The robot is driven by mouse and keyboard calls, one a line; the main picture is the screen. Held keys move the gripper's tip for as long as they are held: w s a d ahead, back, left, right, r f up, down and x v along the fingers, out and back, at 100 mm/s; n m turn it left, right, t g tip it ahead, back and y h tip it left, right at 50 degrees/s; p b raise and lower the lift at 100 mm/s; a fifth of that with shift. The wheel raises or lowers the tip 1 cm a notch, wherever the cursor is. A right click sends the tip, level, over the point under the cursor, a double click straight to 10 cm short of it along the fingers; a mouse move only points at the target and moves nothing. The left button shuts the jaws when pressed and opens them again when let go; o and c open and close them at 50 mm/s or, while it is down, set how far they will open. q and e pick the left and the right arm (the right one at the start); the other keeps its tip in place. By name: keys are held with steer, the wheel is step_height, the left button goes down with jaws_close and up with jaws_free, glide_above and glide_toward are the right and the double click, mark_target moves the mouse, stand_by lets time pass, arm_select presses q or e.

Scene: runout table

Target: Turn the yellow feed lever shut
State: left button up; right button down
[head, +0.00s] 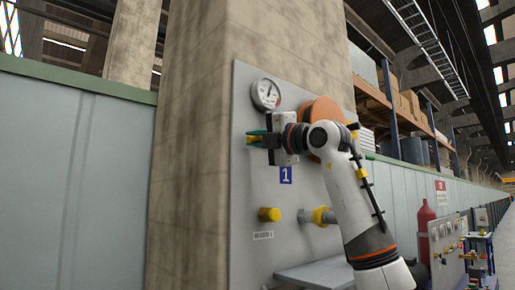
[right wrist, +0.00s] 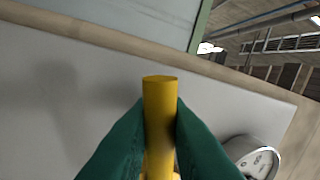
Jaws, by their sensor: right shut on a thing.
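The yellow feed lever (right wrist: 160,105) is a round yellow bar. In the right wrist view it stands between the two green fingers of my right gripper (right wrist: 160,130), with its end showing above them. In the head view only a small yellow part of the lever (head: 250,140) shows at the left of my right gripper (head: 257,139), on the upper part of the grey panel. The gripper is shut on the lever. The gripper hides the lever's pivot, and I cannot tell its exact turn. My left gripper is not in view.
A round gauge (head: 265,94) is just above the lever on the grey panel (head: 250,195). An orange disc (head: 322,112) is partly behind my right arm. A blue "1" label (head: 286,175), a yellow knob (head: 269,214) and a yellow fitting (head: 322,216) are lower. A grey shelf (head: 315,273) juts out below.

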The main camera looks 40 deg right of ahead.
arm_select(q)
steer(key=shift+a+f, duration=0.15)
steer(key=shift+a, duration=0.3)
arm_select(e)
steer(key=shift+a+r+m+h, duration=0.1)
steer(key=shift+r+m+h, duration=0.35)
steer(key=shift+m, duration=0.55)
steer(key=shift+r+m+h, duration=0.25)
steer(key=shift+r+m, duration=0.3)
steer(key=shift+m, duration=0.45)
steer(key=c, duration=1.4)
jaws_free()
